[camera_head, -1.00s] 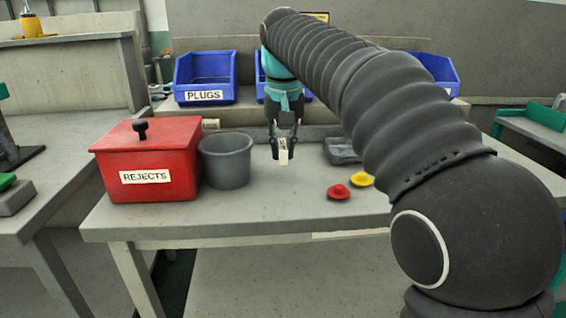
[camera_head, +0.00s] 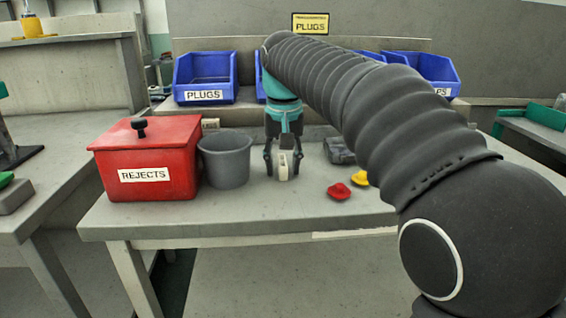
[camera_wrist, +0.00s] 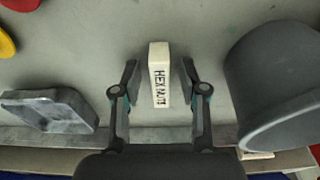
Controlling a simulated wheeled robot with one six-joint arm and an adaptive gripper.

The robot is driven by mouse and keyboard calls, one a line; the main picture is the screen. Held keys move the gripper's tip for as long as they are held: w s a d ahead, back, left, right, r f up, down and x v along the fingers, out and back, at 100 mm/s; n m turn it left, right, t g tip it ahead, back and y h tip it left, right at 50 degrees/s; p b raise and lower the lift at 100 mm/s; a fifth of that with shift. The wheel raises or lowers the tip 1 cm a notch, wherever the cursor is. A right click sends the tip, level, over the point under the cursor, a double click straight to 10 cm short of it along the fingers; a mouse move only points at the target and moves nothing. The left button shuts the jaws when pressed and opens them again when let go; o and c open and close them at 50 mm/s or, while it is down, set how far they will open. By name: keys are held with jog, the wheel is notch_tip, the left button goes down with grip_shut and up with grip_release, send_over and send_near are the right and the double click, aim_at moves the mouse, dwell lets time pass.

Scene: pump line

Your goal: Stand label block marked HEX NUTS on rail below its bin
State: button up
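The label block marked HEX NUTS (camera_wrist: 159,76) is white and sits between the two fingers of my gripper (camera_wrist: 160,82) in the wrist view. A gap shows on each side of it, so my gripper is open around it without gripping. The rail (camera_head: 318,131) runs along the back of the bench, behind my gripper. Blue bins stand above it; the middle ones are partly hidden by my arm, and no HEX NUTS bin label is visible.
A red REJECTS box (camera_head: 150,160) and a grey bucket (camera_head: 226,162) stand left of my gripper. A grey tray (camera_head: 339,150), a red piece (camera_head: 339,191) and a yellow piece (camera_head: 360,178) lie to its right. The left bin (camera_head: 205,75) reads PLUGS.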

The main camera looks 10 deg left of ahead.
aim_at(284, 166)
notch_tip(284, 166, up, 12)
jog(key=s+p, duration=0.1)
jog(key=p, duration=0.2)
jog(key=shift+s+d, duration=0.25)
jog(key=shift+s, duration=0.1)
